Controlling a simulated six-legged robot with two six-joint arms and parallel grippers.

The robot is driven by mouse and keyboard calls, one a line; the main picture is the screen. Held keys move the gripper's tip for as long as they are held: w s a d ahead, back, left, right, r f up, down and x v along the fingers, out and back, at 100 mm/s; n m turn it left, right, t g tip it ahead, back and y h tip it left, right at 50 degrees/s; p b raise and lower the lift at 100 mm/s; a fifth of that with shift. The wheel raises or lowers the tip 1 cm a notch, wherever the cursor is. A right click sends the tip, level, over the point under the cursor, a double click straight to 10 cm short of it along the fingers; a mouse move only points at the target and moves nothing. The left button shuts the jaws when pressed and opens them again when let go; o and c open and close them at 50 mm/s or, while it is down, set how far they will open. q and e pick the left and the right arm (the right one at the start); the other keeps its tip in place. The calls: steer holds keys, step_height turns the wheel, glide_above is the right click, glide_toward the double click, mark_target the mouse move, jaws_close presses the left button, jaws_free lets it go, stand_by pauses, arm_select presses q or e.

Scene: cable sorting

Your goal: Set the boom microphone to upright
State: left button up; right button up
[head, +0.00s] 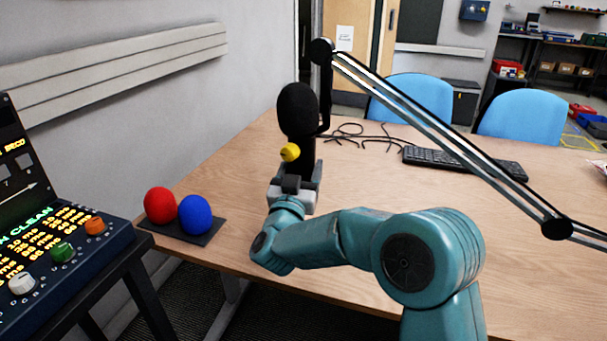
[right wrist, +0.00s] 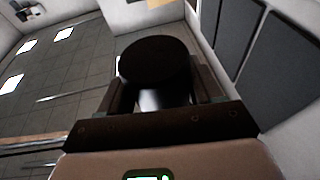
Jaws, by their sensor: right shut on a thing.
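The black boom microphone (head: 297,112) stands close to upright, with its rounded foam head at the top. It hangs at the end of the boom arm (head: 450,135), beside the arm's end joint, and has a yellow knob (head: 290,152) on its side. My right gripper (head: 300,180) is shut on the lower part of the microphone. In the right wrist view the dark round end of the microphone (right wrist: 155,62) sits between the two fingers. My arm hides part of the table below. My left gripper is not in view.
A wooden table (head: 375,180) carries a black keyboard (head: 465,163) and loose black cables (head: 350,133). A red ball (head: 160,204) and a blue ball (head: 195,214) sit on a dark pad at the left edge. A control console (head: 60,245) stands at the left.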

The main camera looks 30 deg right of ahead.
steer(key=shift+r, duration=0.1)
stand_by(0.4)
steer(key=o, duration=1.4)
steer(key=v, duration=1.6)
steer(key=shift+a+b, duration=0.2)
steer(key=shift+b, duration=0.1)
